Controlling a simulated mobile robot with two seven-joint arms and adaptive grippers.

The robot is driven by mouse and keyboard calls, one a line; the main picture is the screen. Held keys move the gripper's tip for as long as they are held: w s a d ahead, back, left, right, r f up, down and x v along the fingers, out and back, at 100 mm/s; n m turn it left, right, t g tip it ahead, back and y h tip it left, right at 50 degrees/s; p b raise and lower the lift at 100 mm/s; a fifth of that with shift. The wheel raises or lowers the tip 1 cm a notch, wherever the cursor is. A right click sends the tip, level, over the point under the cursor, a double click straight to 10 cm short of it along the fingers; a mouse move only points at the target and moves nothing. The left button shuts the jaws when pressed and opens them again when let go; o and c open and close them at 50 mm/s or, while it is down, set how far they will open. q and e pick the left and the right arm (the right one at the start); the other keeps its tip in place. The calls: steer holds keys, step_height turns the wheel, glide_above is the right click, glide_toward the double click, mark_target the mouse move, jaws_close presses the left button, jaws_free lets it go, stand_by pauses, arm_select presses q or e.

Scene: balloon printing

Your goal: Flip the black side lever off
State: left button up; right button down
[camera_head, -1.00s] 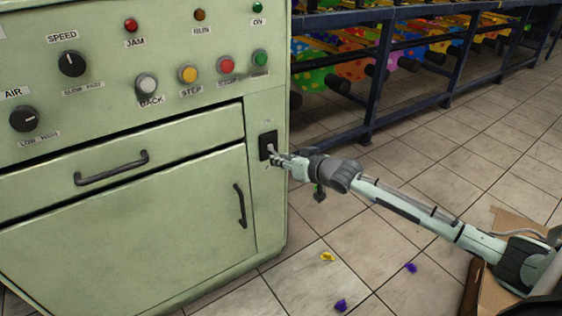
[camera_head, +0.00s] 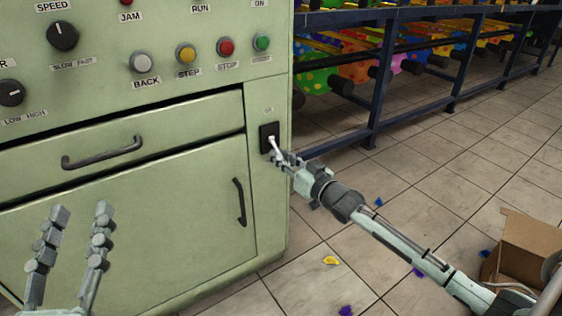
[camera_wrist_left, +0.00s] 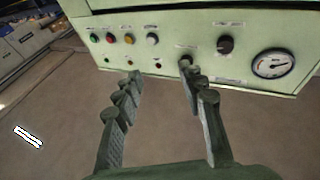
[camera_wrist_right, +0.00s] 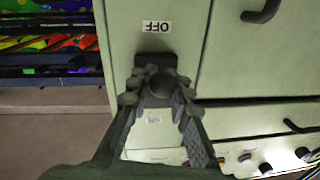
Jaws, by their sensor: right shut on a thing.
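The side lever (camera_head: 273,143) stands on a black switch plate (camera_head: 268,131) on the green machine's right front edge. It points down and outward from the plate. My right gripper (camera_head: 281,157) is at the lever's lower end. In the right wrist view my right gripper (camera_wrist_right: 155,78) is shut around the lever's dark round knob (camera_wrist_right: 162,86). An upside-down OFF label (camera_wrist_right: 157,26) shows beyond the fingertips there. My left gripper (camera_head: 82,212) is open and empty in front of the machine's lower door. In the left wrist view it (camera_wrist_left: 160,72) also shows open.
The machine panel has knobs and coloured buttons, including a red button (camera_head: 226,46). A drawer handle (camera_head: 102,152) and a door handle (camera_head: 239,202) stick out. A rack with balloons (camera_head: 410,60) stands behind. A cardboard box (camera_head: 527,246) is on the right; the floor between is mostly clear.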

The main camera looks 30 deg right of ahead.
arm_select(q)
steer(key=shift+s+a+r+t+b, duration=0.1)
steer(key=shift+s+r+t+b, duration=0.15)
steer(key=shift+r+t, duration=0.45)
steer(key=shift+s+a+r+t+b, duration=0.15)
steer(key=shift+s+r+t, duration=0.2)
steer(key=shift+r, duration=0.5)
arm_select(e)
steer(key=shift+w+t, duration=0.15)
steer(key=shift+t, duration=0.25)
arm_select(q)
steer(key=shift+w, duration=0.1)
arm_select(e)
steer(key=c, duration=1.4)
jaws_free()
steer(key=shift+f, duration=0.1)
steer(key=shift+s+d+f, duration=0.1)
steer(key=shift+s, duration=0.4)
steer(key=s+d, duration=0.2)
steer(key=s, duration=0.9)
steer(key=shift+f, duration=0.2)
